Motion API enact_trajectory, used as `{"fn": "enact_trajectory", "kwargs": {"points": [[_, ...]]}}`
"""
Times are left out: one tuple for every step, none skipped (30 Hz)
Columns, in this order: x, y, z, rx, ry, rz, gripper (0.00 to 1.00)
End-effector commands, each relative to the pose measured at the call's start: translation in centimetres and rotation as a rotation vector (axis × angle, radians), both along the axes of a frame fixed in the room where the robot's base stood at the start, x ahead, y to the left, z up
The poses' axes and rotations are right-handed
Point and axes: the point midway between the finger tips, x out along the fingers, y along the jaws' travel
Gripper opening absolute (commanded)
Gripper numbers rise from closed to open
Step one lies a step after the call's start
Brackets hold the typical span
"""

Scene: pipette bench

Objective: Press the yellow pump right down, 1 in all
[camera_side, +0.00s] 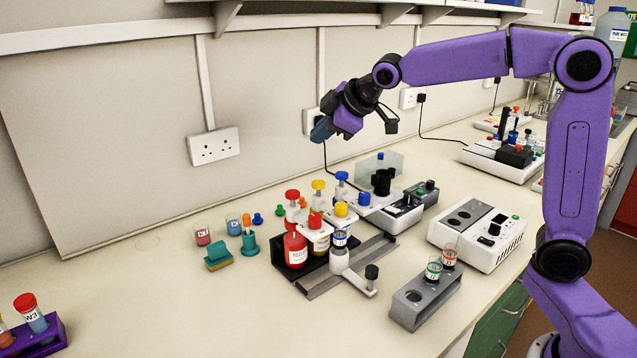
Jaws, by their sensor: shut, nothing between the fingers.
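The yellow pump (318,185) has a round yellow top on a pale stem and stands in the middle of a row, between a red top (292,195) and a blue top (341,176). A second yellow part (341,209) shows just in front and to the right; I cannot tell whether it belongs to the same pump. My gripper (321,131) is shut and empty, tilted, in the air well above the pumps and apart from them.
A grey rail (325,280) with a small holder (358,275) runs in front of the bottles. A grey tube rack (425,300) and a white device (475,232) stand right. Small coloured items (219,257) lie left.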

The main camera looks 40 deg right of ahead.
Motion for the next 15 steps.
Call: {"fn": "enact_trajectory", "kwargs": {"points": [[-0.1,0.0,-0.7,-0.002,0.004,0.001,0.00],[-0.1,0.0,-1.0,-0.002,0.005,0.002,0.00],[-0.1,0.0,-1.6,-0.001,0.006,0.000,0.00],[0.0,0.0,-1.9,-0.002,0.004,0.001,0.00],[-0.1,0.0,-2.3,-0.002,0.004,0.001,0.00],[-0.1,0.0,-2.9,-0.001,0.005,0.001,0.00],[-0.1,0.0,-3.2,-0.002,0.004,0.001,0.00],[-0.1,0.0,-3.6,-0.003,0.004,0.001,0.00],[-0.1,0.0,-4.1,-0.002,0.005,0.000,0.00],[-0.1,0.0,-4.5,-0.003,0.004,0.001,0.00],[-0.1,0.0,-4.8,-0.001,0.003,0.001,0.00],[-0.1,0.0,-5.3,-0.002,0.004,0.001,0.00],[0.0,0.0,-5.6,-0.003,0.003,0.001,0.00],[0.0,0.0,-5.9,-0.002,0.003,-0.001,0.00],[0.0,0.0,-6.2,-0.003,0.003,-0.001,0.00]]}}
